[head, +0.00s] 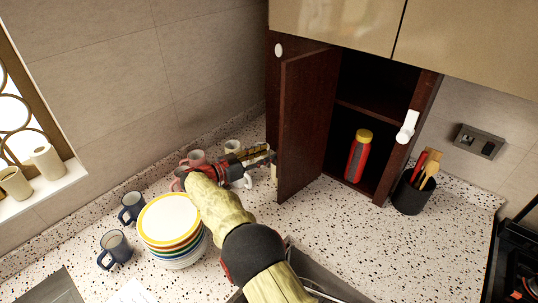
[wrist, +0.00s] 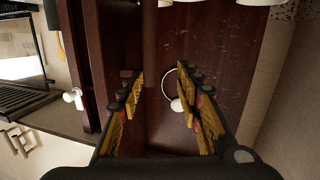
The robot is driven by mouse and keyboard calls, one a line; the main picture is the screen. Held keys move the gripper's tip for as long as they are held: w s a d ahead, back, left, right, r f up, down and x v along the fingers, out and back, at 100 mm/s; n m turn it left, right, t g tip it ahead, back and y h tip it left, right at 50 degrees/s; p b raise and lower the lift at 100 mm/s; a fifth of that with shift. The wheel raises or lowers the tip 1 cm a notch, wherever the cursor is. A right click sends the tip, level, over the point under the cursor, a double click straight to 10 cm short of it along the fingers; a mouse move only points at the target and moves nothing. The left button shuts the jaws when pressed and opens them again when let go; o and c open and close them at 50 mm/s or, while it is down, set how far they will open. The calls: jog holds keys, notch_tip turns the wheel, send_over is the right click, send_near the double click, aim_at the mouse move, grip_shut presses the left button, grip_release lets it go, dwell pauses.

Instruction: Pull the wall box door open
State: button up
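The dark wooden wall box (head: 375,88) stands in the corner under the upper cabinets. Its door (head: 306,122) is swung outward on the left, and the inside shows. My gripper (head: 268,157) is at the door's left, outer side in the head view. In the wrist view my gripper (wrist: 158,100) is open, with its two padded fingers apart before a dark wood face (wrist: 155,60). A pale ring with a white knob (wrist: 177,104) shows between the fingers, closer to the right one. I cannot tell whether a finger touches the door.
A red bottle with a yellow cap (head: 358,155) stands inside the box. A black utensil holder (head: 411,192) stands at its right. Stacked plates (head: 170,222) and several mugs (head: 115,247) stand left of my arm. A sink (head: 325,280) lies in front.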

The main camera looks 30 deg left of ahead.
jog(key=shift+s+a+f, duration=0.1)
jog(key=shift+s+a, duration=0.1)
jog(key=shift+a, duration=0.25)
jog(key=shift+s+a, duration=0.2)
jog(key=shift+a, duration=0.25)
jog(key=shift+p, duration=0.45)
